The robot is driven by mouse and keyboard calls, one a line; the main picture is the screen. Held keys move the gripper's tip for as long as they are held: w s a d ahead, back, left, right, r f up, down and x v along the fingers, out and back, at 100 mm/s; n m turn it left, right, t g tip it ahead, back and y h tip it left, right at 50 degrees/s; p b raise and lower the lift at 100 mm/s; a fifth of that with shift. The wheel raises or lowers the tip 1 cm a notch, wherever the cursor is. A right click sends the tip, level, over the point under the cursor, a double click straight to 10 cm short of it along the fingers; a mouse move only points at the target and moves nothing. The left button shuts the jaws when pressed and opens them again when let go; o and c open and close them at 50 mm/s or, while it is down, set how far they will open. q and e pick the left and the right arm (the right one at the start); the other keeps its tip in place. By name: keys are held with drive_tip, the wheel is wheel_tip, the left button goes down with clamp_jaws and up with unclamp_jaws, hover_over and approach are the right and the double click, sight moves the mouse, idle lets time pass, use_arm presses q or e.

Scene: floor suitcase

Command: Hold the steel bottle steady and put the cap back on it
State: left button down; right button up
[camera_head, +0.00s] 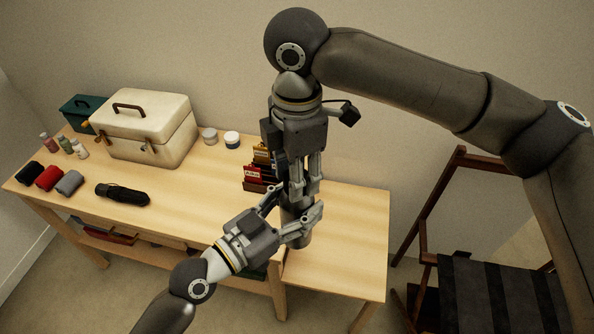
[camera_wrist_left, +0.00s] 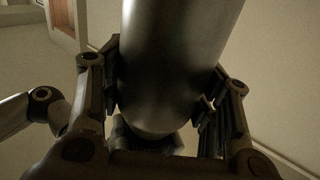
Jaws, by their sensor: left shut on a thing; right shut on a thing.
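The steel bottle (camera_head: 303,241) is a grey metal cylinder near the table's front edge, mostly covered by my grippers in the head view. It also fills the middle of the left wrist view (camera_wrist_left: 168,70), between the two fingers. My left gripper (camera_head: 297,212) is shut on the bottle's body from the left; its fingers also show in the wrist view (camera_wrist_left: 165,105). My right gripper (camera_head: 300,192) points down directly above the bottle, shut on the cap. The cap is hidden between its fingers, and I cannot tell whether it touches the bottle's mouth.
A cream case (camera_head: 150,127) and a green box (camera_head: 82,112) stand at the back left of the table (camera_head: 205,185). Small jars, rolled cloths and a black umbrella (camera_head: 122,194) lie around. A box of packets (camera_head: 256,178) stands close behind the grippers. A dark chair (camera_head: 485,285) is at right.

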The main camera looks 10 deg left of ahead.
drive_tip(key=m, duration=0.5)
drive_tip(key=shift+m, duration=0.3)
drive_tip(key=m, duration=1.7)
drive_tip(key=o, duration=1.2)
wheel_tip(320, 180, up, 12)
drive_tip(key=shift+f, duration=0.1)
